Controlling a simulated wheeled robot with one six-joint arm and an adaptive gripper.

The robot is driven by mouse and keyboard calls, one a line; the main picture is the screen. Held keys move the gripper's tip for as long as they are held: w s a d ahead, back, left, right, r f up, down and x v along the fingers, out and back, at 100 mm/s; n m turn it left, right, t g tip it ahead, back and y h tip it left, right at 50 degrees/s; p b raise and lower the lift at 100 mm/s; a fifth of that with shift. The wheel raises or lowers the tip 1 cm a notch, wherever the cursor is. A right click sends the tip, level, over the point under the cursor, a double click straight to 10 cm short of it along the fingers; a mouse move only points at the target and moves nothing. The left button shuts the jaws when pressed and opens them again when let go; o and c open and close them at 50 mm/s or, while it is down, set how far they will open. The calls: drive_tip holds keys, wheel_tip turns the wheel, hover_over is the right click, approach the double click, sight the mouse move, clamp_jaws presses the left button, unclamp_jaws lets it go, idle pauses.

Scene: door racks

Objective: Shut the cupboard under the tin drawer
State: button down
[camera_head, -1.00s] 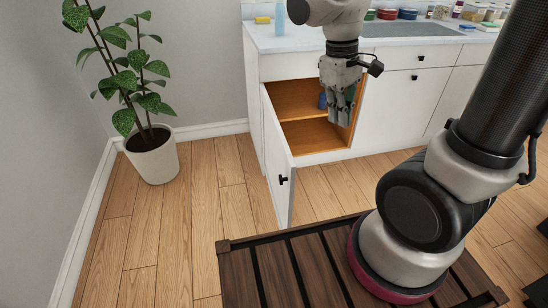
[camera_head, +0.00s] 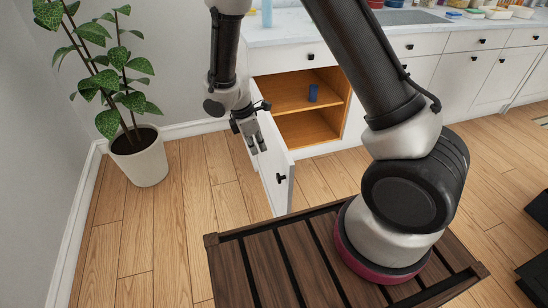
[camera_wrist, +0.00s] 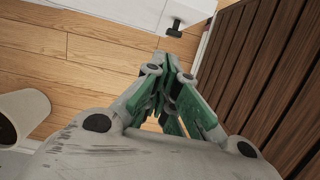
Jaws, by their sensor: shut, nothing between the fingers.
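The white cupboard door (camera_head: 276,165) stands wide open, hinged on its left, with its black knob (camera_head: 281,178) near the free edge. Its wooden interior (camera_head: 300,128) is exposed, and a blue cup (camera_head: 313,93) stands on the shelf. The white drawer front (camera_head: 285,60) above is shut; no tin is visible on it. My gripper (camera_head: 258,148) is shut and empty, at the outer, left side of the door; contact cannot be told. In the wrist view its fingers (camera_wrist: 168,62) point toward the white door (camera_wrist: 140,12) and its knob (camera_wrist: 174,28).
A potted plant (camera_head: 140,165) stands against the wall at left. Wooden floor (camera_head: 190,190) is clear between plant and door. My slatted base is close to the door's free edge. Shut cabinets (camera_head: 480,85) and the counter (camera_head: 285,36) run to the right.

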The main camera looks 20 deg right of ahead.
drive_tip(key=d+f, duration=0.5)
drive_tip(key=f, duration=0.1)
drive_tip(key=shift+s+d+f, duration=0.15)
drive_tip(key=shift+d+f, duration=0.2)
drive_tip(key=shift+d, duration=0.05)
